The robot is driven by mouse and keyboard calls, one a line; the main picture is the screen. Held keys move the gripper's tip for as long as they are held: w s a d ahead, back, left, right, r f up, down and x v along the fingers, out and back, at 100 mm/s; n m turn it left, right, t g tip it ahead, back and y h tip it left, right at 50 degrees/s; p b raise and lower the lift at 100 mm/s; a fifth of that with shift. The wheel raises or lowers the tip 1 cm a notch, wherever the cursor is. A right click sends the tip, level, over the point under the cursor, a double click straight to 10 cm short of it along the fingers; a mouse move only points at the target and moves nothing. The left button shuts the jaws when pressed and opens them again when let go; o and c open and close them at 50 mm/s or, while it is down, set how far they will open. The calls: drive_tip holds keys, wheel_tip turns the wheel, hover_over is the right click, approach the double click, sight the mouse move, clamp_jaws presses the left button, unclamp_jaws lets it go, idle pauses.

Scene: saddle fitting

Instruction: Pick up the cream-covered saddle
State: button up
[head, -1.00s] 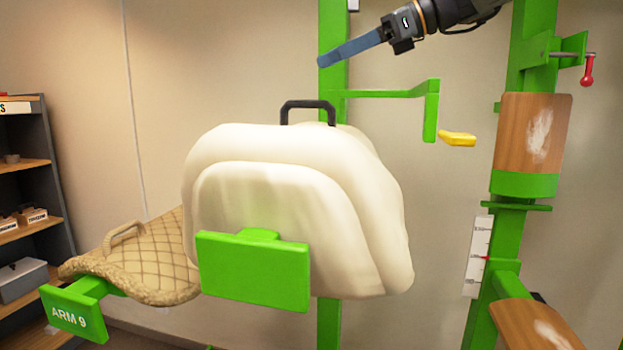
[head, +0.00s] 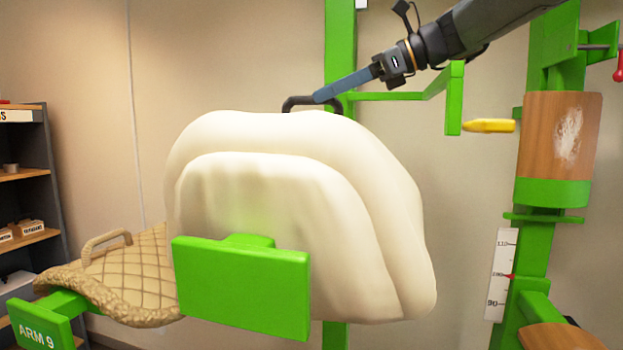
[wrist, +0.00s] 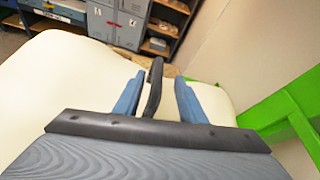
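The cream-covered saddle (head: 290,190) hangs in the middle of the head view on a green arm with a blank end plate (head: 240,288). A black handle (head: 298,102) stands up from its top. My gripper (head: 322,98) reaches in from the upper right, with its blue fingertips at the handle. In the wrist view, the open gripper (wrist: 157,92) has one blue finger on each side of the black handle (wrist: 154,85), with gaps showing on both sides. The cream cover (wrist: 60,85) lies just below.
A tan quilted pad (head: 125,265) with its own handle rests on the green arm marked ARM 9 (head: 38,335) at lower left. A green bracket (head: 454,98), a yellow piece (head: 489,126) and a green post with a wooden block (head: 558,130) stand to the right.

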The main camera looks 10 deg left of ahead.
sight(310, 98)
drive_tip(key=x, duration=0.1)
drive_tip(key=p+x, duration=0.1)
drive_tip(key=x, duration=0.1)
drive_tip(key=p+x, duration=0.1)
drive_tip(key=x, duration=0.1)
drive_tip(key=shift+s, duration=0.25)
drive_tip(key=shift+c, duration=0.2)
clamp_jaws()
idle(0.9)
drive_tip(key=shift+r, duration=0.25)
